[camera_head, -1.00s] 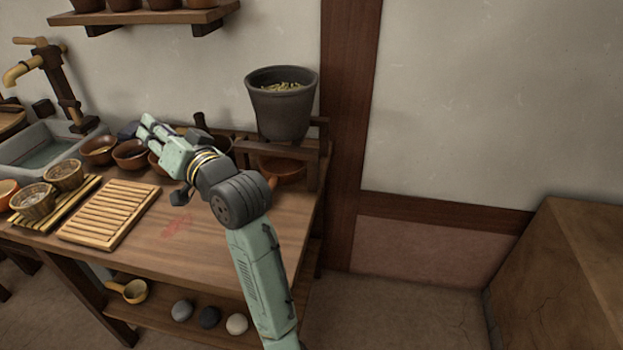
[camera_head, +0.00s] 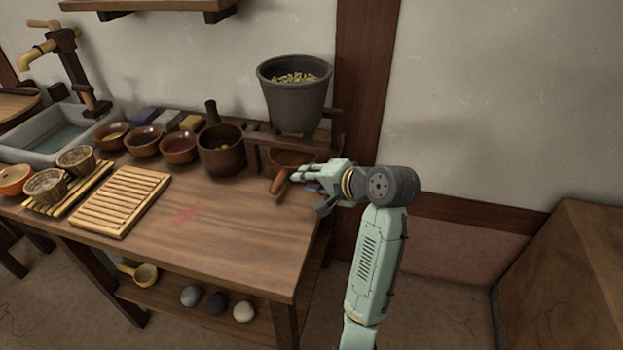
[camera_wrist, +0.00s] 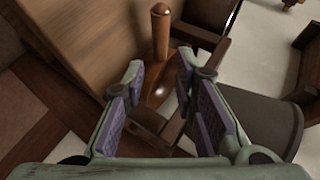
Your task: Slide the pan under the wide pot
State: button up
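The wide pot (camera_head: 292,105) is dark grey, holds pale grain-like pieces, and stands upright on a low wooden stand (camera_head: 265,140) at the back right of the table. The reddish-brown pan (camera_head: 290,157) is low at the stand's opening, partly hidden by the stand and my gripper. Its handle (camera_head: 280,181) points out toward the front. My gripper (camera_head: 298,174) is beside the handle, on its right. In the wrist view my gripper (camera_wrist: 162,72) has its fingers apart, with the handle (camera_wrist: 160,38) beyond the fingertips and the pot (camera_wrist: 265,122) at right. I see no grip on the pan.
A deep brown pot (camera_head: 221,155) and several brown bowls (camera_head: 180,150) stand in a row left of the stand. A slatted board (camera_head: 120,202) lies at the left, near a sink (camera_head: 60,135). The table (camera_head: 230,225) is clear in the front middle.

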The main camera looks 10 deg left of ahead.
aim_at(284, 179)
jog(key=shift+a, duration=0.1)
jog(key=p+x, duration=0.2)
jog(key=x, duration=0.8)
jog(key=shift+w+a+f, duration=0.2)
jog(key=shift+f, duration=0.05)
jog(key=shift+c, duration=0.5)
grip_shut()
